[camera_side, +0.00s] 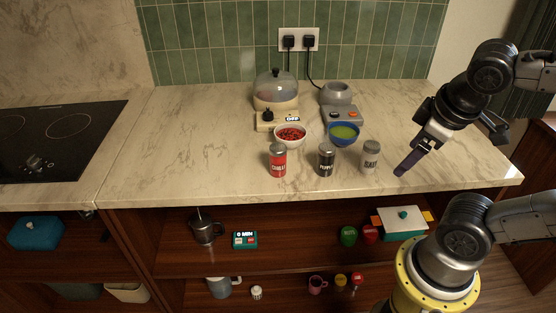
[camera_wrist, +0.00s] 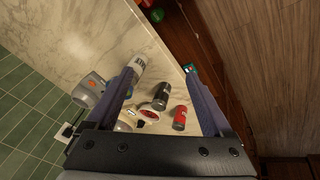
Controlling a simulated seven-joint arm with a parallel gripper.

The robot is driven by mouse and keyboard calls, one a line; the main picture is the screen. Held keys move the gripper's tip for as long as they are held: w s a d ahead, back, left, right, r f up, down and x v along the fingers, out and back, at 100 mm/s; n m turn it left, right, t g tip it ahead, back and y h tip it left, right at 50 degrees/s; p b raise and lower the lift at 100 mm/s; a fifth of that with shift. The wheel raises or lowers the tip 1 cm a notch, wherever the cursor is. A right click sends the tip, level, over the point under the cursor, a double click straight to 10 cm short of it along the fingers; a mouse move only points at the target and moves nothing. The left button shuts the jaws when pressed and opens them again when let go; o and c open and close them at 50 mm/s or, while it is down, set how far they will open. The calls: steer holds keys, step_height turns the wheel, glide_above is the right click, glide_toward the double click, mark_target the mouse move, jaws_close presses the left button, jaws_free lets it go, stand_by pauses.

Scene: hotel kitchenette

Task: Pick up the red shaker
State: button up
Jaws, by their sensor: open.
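The red shaker (camera_side: 278,160) stands upright near the counter's front edge in the side view, with a grey cap and a white label. It also shows in the wrist view (camera_wrist: 180,118), lower right between the two fingers. A black shaker (camera_side: 326,160) and a white-grey shaker (camera_side: 370,157) stand in a row to its right. My gripper (camera_side: 402,170) is open and empty, to the right of the white-grey shaker and well apart from the red one. In the wrist view the fingers (camera_wrist: 163,82) are spread wide.
Behind the shakers stand a white bowl (camera_side: 290,137) of red pieces and a blue bowl (camera_side: 343,134) with green contents. A domed steamer (camera_side: 276,95) and a grey appliance (camera_side: 341,104) are farther back. The marble counter (camera_side: 190,140) is clear at left. Open shelves (camera_side: 280,265) lie below.

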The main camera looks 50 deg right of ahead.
steer(key=w+d+n+g+h, duration=0.2)
steer(key=d+n+g+h, duration=0.1)
steer(key=d+n+h, duration=0.3)
steer(key=w+d+n+t+h, duration=0.1)
steer(key=w+n+h, duration=0.3)
steer(key=w, duration=0.2)
steer(key=n+t+y, duration=0.3)
steer(key=n+t, duration=1.1)
steer(key=n, duration=0.5)
glide_toward(278, 158)
steer(key=x, duration=1.4)
steer(key=shift+s+d+f, duration=0.15)
steer(key=shift+d+f, duration=0.1)
steer(key=shift+d, duration=0.05)
steer(key=shift+w+d, duration=0.2)
steer(key=shift+w, duration=0.3)
jaws_close()
